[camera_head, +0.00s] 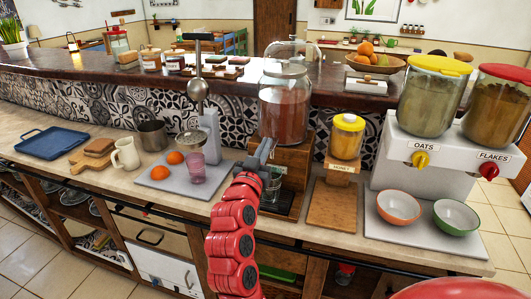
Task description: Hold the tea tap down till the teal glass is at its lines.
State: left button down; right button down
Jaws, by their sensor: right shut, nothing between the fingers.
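The tea jar (284,118), a big glass dispenser of reddish-brown tea, stands on a wooden stand (292,165) in the middle of the counter. My right gripper (264,153) is shut and empty at the front of the stand, by the jar's lower edge. It hides the tap, so I cannot tell whether it touches or presses it. A small see-through glass (272,186), probably the teal one, stands below on the dark drip tray (283,204), partly behind my gripper and arm. Its lines and tea level cannot be made out. My left gripper is not in view.
Left of the stand are a grey board with oranges (175,158), a pink glass (196,168) and a juicer (211,135). To the right are a honey dispenser (346,140), oats and flakes dispensers (434,95), and two bowls (398,207). A raised ledge runs behind.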

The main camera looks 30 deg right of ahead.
jog(key=r+b+v, duration=0.2)
jog(key=v, duration=0.8)
jog(key=shift+s+f+b, duration=0.15)
jog(key=shift+s+b, duration=0.05)
jog(key=shift+b, duration=0.15)
jog(key=shift+a, duration=0.15)
